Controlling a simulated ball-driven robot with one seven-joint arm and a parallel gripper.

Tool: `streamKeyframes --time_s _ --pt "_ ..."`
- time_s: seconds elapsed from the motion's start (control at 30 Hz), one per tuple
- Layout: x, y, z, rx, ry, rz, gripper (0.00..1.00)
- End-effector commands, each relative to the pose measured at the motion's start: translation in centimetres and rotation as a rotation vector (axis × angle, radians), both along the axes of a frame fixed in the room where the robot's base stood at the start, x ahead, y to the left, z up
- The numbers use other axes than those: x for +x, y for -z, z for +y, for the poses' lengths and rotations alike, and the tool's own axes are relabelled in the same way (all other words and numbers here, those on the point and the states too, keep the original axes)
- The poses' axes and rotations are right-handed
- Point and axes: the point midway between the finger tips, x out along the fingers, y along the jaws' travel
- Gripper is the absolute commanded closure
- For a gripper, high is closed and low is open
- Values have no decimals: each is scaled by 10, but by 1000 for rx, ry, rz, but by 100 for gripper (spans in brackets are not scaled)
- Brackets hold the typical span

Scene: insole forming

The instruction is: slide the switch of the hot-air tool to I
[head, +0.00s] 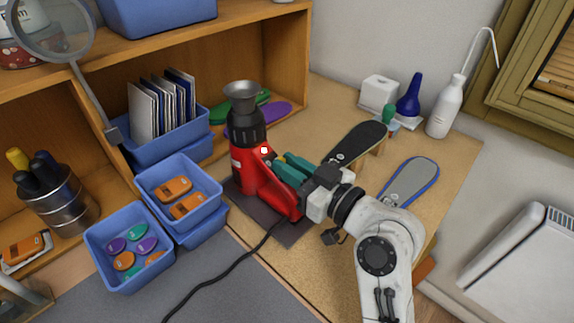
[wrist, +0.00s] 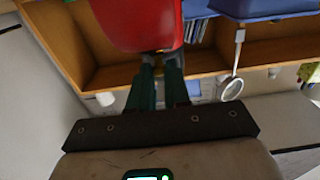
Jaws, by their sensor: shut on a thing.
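The hot-air tool (head: 247,165) is red with a black barrel and a grey cone nozzle on top. It stands upright on a dark mat (head: 287,232). Its red body (wrist: 140,22) fills the top of the wrist view. My gripper (head: 280,160) has teal fingers and reaches the tool from the right. In the wrist view its fingertips (wrist: 160,58) are close together against the red body, shut on the tool's switch, which they mostly hide. A small white spot shows on the body beside the fingertips. I cannot read the switch's position.
Blue bins (head: 130,246) with orange parts and coloured ovals stand at the left. A black cable runs from the tool across the front. Insoles on stands (head: 410,182) are at the right, behind my arm. A white bottle (head: 445,108) stands at the back right.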

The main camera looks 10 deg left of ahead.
Motion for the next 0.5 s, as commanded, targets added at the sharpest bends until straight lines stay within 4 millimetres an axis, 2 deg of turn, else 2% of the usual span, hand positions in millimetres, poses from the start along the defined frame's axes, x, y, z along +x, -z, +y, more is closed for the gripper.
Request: streamKeyframes --time_s 0.13,0.17,0.4,0.5 --pt "0 0 0 -1 1 1 100" --pt "0 0 0 -1 1 1 81" --pt "0 0 0 -1 0 1 58" --pt "0 0 0 -1 0 1 57"
